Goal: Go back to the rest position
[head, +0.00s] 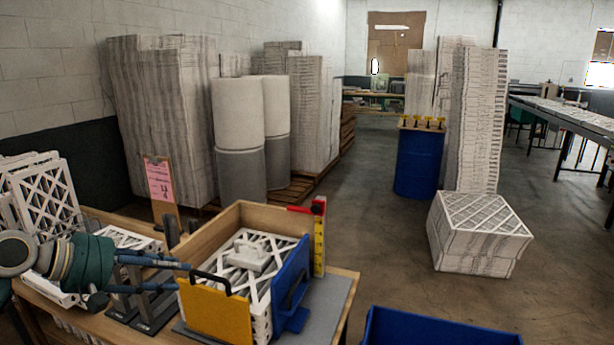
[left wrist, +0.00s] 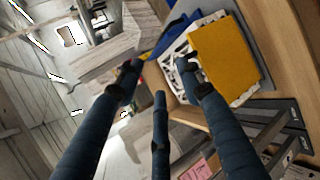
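My left gripper (head: 184,276) comes in from the left in the head view, at the left side of an open wooden box (head: 242,212). In the left wrist view its fingers (left wrist: 160,85) are spread apart with nothing held between them. The box holds white-framed filters (head: 262,245). A yellow panel (head: 215,315) with a black handle is at its front and a blue panel (head: 291,285) at its right. The yellow panel also shows in the left wrist view (left wrist: 232,60). I cannot tell whether the fingers touch the box. My right gripper is in neither view.
The wooden workbench (head: 345,284) carries more filters (head: 45,200) at left, dark metal stands (head: 155,312) and a pink sign (head: 161,183). A red-and-yellow post (head: 319,235) rises at the box's right corner. A blue bin (head: 440,328) and stacked filters (head: 478,235) stand on the floor beyond.

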